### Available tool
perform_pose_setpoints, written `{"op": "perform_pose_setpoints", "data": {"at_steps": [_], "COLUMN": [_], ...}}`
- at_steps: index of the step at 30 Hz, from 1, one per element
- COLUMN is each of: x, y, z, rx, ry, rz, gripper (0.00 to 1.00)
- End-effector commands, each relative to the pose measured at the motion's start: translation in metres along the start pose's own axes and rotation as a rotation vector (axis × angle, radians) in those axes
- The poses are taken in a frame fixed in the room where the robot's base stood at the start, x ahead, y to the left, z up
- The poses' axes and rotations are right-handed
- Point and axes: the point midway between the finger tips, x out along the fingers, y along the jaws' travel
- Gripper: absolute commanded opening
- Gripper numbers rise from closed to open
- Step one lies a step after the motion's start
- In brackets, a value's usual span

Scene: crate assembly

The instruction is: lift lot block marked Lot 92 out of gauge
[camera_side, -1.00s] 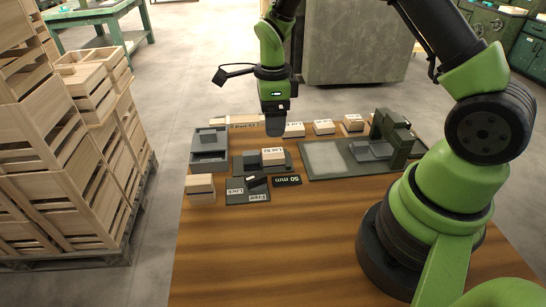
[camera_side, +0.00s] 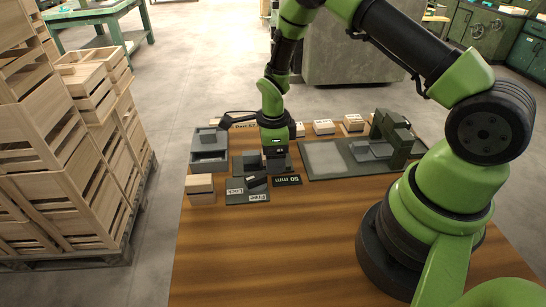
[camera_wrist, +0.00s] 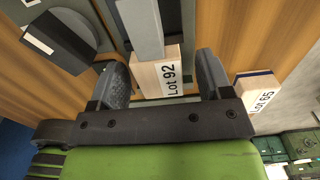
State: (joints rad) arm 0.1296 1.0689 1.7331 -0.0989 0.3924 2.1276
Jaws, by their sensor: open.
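The Lot 92 block (camera_wrist: 172,75) is pale wood with a printed white label. In the wrist view it lies between my two open fingers, against the end of a grey bar of the gauge (camera_wrist: 142,28). My gripper (camera_wrist: 163,78) is open, with a gap visible between the block and each finger. In the side view my gripper (camera_side: 276,168) is down at the gauge (camera_side: 240,166), a dark fixture on the wooden table. There my gripper hides the block.
A Lot 65 block (camera_wrist: 256,90) lies to the right in the wrist view. In front of the gauge are a Lock/Free plate (camera_side: 248,197) and a 50 mm sign (camera_side: 287,181). A grey tray (camera_side: 209,158) and stacked wooden blocks (camera_side: 200,189) stand left. The front table is clear.

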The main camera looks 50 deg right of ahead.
Motion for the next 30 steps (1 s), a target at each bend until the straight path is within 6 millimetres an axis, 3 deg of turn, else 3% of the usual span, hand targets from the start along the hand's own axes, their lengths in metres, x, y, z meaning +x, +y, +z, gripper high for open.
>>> {"op": "perform_pose_setpoints", "data": {"at_steps": [1, 7, 9, 20, 30], "x": [0.0, 0.0, 0.0, -0.009, -0.062], "y": [0.0, 0.0, 0.0, -0.001, -0.001], "z": [0.0, 0.0, 0.0, 0.0, 0.001], "rx": [0.0, 0.0, 0.0, 0.0, 0.0], "ry": [0.0, 0.0, 0.0, -0.001, -0.003], "rz": [0.0, 0.0, 0.0, -0.002, -0.004], "gripper": [0.65, 0.2, 0.16, 0.16, 0.16]}}
